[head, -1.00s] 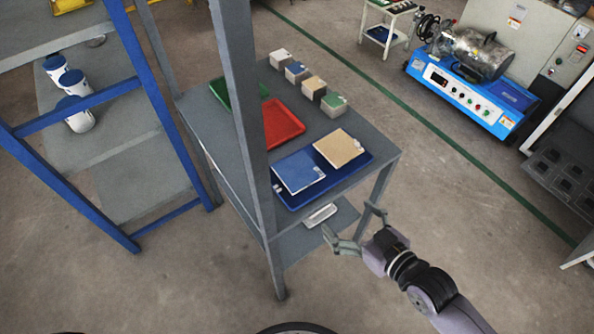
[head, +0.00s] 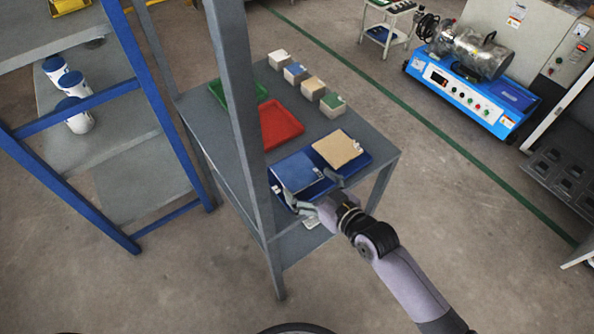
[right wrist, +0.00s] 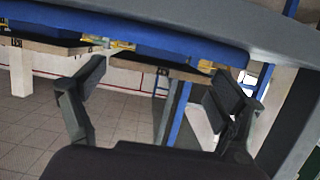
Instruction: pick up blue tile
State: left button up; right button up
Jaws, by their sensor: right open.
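The blue tile (head: 292,170) lies in the left part of a blue tray (head: 362,163) on the grey table. A tan tile (head: 338,148) lies beside it in the same tray. My right gripper (head: 311,184) is open and empty at the tray's near edge, its fingers pointing at the blue tile's near side. In the right wrist view the open fingers (right wrist: 160,74) show either side of one tile's edge (right wrist: 165,68), with the blue tray (right wrist: 190,50) above in the picture; contact cannot be told. My left gripper is not in view.
A grey post (head: 236,85) stands at the table's near left side. A red tray (head: 280,124) and a green tray (head: 224,94) lie farther back. Several small blocks (head: 313,88) line the far edge. A blue-framed shelf with white containers (head: 74,84) stands left.

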aim_at(300, 175)
jog(key=x, duration=0.4)
jog(key=shift+w+r, duration=0.15)
jog(key=shift+r, duration=0.05)
jog(key=shift+c, duration=0.4)
jog(key=c, duration=0.9)
jog(key=shift+r, duration=0.1)
